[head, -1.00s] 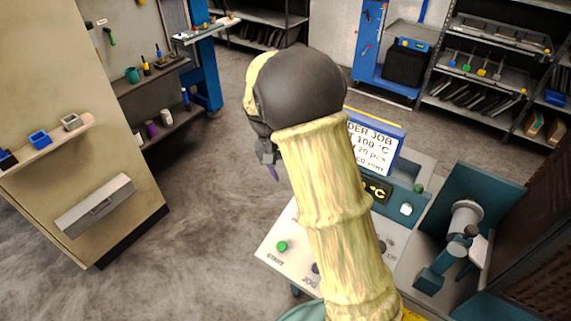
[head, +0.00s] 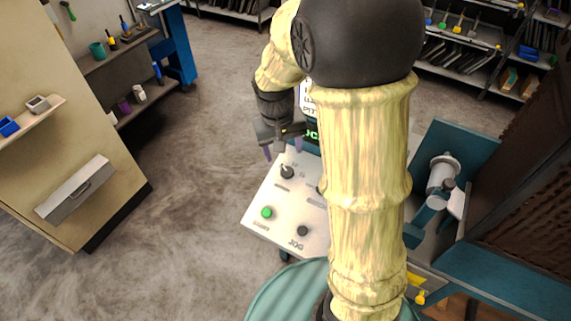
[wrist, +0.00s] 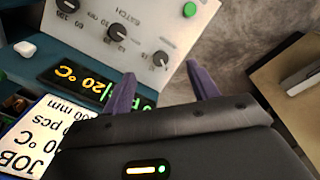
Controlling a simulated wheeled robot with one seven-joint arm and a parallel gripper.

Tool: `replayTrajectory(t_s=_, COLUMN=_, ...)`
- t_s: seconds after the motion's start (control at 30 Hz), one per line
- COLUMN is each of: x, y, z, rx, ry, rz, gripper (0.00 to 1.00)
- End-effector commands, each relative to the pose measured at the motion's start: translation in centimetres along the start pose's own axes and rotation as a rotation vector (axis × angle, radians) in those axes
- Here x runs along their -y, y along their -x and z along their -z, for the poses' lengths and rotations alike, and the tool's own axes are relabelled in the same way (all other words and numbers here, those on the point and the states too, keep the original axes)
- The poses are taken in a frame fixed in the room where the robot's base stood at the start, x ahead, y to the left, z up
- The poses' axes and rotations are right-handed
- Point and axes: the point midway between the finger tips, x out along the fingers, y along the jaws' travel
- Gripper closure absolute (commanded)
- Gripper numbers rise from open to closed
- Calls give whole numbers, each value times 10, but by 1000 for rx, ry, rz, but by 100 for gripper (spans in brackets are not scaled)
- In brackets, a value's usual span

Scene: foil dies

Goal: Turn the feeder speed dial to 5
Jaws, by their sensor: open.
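The pale control panel (head: 262,192) carries several dark knobs and a green button. A dial (head: 287,172) near its far left corner lies just in front of my gripper (head: 283,152); I take it as the same dial (wrist: 161,58) framed between my fingertips in the wrist view. Its caption is too small to read, so I cannot tell surely that it is the feeder speed dial, nor its setting. My gripper (wrist: 160,70) is open and empty, apparently above the panel and apart from the dial. Two more scaled dials (wrist: 117,32) (wrist: 68,6) stand in line with it. My arm hides the panel's right part.
A green button (head: 267,212) and a knob marked JOG (head: 302,231) sit near the panel's front. A display (wrist: 85,78) and a job sign (wrist: 35,135) stand behind. A teal machine (head: 440,185) is at right. The floor left of the panel is clear.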

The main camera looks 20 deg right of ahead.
Motion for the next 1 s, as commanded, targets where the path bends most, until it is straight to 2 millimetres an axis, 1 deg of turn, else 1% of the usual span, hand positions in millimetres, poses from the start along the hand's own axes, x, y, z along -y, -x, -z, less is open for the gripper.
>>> replayTrajectory(t_s=0.03, x=-5, y=1, z=-18, rx=-26, ry=-6, rz=25, gripper=41)
replayTrajectory(t_s=0.2, x=-13, y=-2, z=-69, rx=-123, ry=-15, rz=81, gripper=41)
replayTrajectory(t_s=0.33, x=-16, y=-4, z=-94, rx=-172, ry=-20, rz=93, gripper=41)
replayTrajectory(t_s=0.47, x=-17, y=-6, z=-103, rx=-190, ry=-20, rz=96, gripper=41)
replayTrajectory(t_s=0.67, x=-17, y=-6, z=-103, rx=-190, ry=-20, rz=96, gripper=41)
replayTrajectory(t_s=0.8, x=-17, y=-6, z=-103, rx=-190, ry=-20, rz=96, gripper=64)
replayTrajectory(t_s=1.0, x=-17, y=-6, z=-103, rx=-189, ry=-20, rz=96, gripper=64)
